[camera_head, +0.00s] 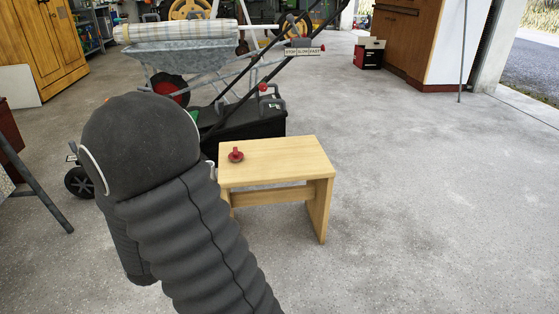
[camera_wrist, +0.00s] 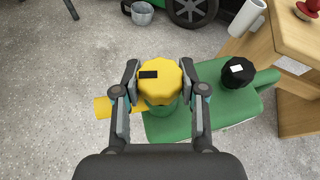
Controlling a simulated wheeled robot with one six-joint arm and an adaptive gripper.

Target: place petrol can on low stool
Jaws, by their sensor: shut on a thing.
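The petrol can (camera_wrist: 215,112) is green, with a yellow cap (camera_wrist: 160,82) and a black cap (camera_wrist: 238,72). It shows in the wrist view, beside the stool. My gripper (camera_wrist: 160,78) is shut on the yellow cap, with one finger on each side of it. I cannot tell whether the can touches the floor. The low wooden stool (camera_head: 275,160) stands at mid-picture in the head view, and its edge shows at the right of the wrist view (camera_wrist: 268,50). My arm hides the gripper and the can in the head view.
A small red object (camera_head: 236,155) sits on the stool top near its left end. A black lawn mower (camera_head: 255,115) stands just behind the stool, with a wheelbarrow (camera_head: 185,60) farther back. The concrete floor right of the stool is clear.

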